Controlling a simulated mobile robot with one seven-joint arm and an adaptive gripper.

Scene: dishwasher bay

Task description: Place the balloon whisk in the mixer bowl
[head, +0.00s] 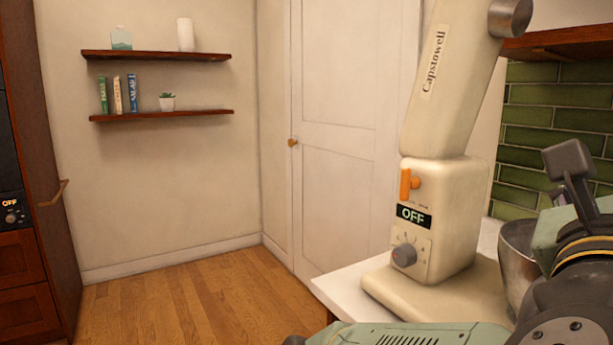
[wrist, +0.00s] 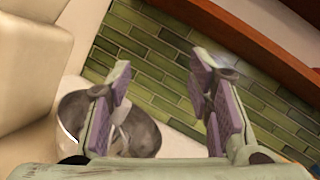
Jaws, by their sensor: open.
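The metal mixer bowl (wrist: 72,105) is in the lower left of the wrist view, partly covered by the left finger of my gripper (wrist: 160,68). The gripper is open, its purple-padded fingers wide apart with nothing between them. A pale shape (wrist: 122,138) shows inside the bowl behind that finger; I cannot tell whether it is the balloon whisk. In the head view the bowl (head: 518,243) stands right of the cream mixer (head: 440,220), partly hidden by my arm. The mixer's head (head: 447,80) is tilted up and its display reads OFF. No whisk is clearly identifiable.
The mixer stands on a white counter (head: 338,293). Green tiles (head: 535,125) and a wooden shelf (head: 565,42) are behind, close above the gripper in the wrist view (wrist: 240,45). A door (head: 335,130) and two wall shelves (head: 160,116) are farther left. The wooden floor there is clear.

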